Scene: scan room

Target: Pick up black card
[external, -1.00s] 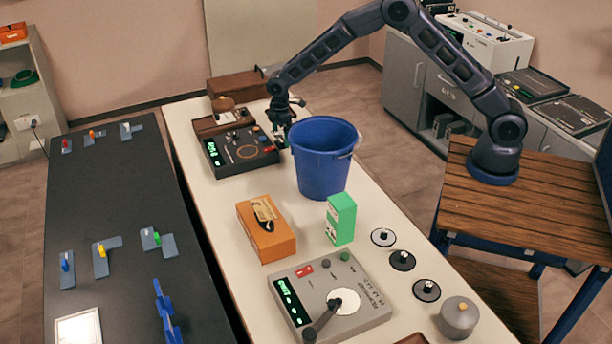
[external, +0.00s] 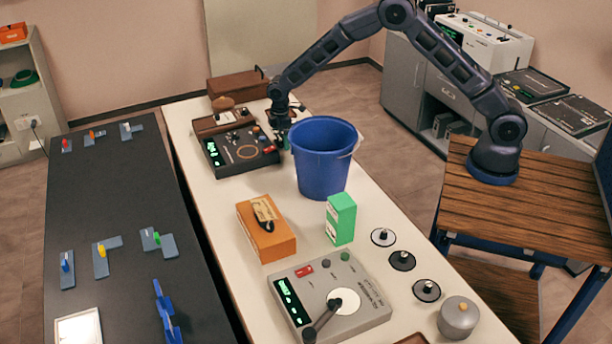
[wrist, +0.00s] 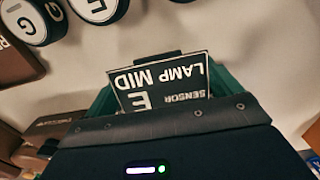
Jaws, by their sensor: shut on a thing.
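The black card (wrist: 165,84) shows in the wrist view with upside-down white print, including "LAMP MID" and "SENSOR". It stands just beyond the dark body of my gripper, and a dark green thing (wrist: 222,80) lies around and behind it. My gripper (external: 281,126) is at the far part of the white table, behind and left of the blue bucket (external: 322,160). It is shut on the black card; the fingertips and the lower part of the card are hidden. In the external view the card itself is too small to make out.
The blue bucket stands close to my gripper on the right. A black device with a green display (external: 238,152) is just left of it. An orange box (external: 266,240), a green box (external: 341,218) and a grey device (external: 335,300) stand nearer. Round lettered pieces (wrist: 97,8) lie beyond the card.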

